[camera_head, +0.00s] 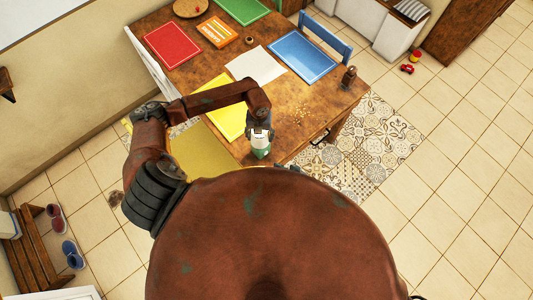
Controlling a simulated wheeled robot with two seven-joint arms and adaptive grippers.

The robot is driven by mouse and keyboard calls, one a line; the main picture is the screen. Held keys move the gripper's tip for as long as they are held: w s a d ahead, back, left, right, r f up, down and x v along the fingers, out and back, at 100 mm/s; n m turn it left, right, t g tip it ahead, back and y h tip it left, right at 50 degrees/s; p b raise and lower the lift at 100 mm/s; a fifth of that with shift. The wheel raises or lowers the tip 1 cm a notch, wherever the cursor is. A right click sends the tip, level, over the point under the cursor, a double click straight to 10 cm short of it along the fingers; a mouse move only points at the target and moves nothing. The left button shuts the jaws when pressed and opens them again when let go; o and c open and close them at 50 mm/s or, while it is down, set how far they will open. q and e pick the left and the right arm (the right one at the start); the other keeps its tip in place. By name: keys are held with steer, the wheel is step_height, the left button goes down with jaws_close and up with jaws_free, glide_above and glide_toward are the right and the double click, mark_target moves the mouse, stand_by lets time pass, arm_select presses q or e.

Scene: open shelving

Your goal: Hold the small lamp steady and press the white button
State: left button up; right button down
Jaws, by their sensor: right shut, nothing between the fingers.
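A small white and green object (260,148), which looks like the small lamp, shows at the end of my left arm, over the near edge of the wooden table (300,118). My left gripper (262,132) is right at its top, pointing down. Its fingers are too small and covered to tell how they sit on it. Of my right gripper (288,168) only small dark parts show past the edge of my round body; it is shut and empty, close to the right of the lamp. I cannot make out the white button.
Red (173,44), yellow (228,115) and blue (302,57) mats and a white sheet (256,66) lie on the table. A dark pepper mill (349,77) stands at its right corner. A blue chair (326,37) is behind.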

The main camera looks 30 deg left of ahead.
arm_select(q)
steer(key=o, duration=1.7)
steer(key=shift+c, duration=0.2)
steer(key=o, duration=0.6)
steer(key=shift+r+p, duration=4.55)
steer(key=shift+r, duration=2.5)
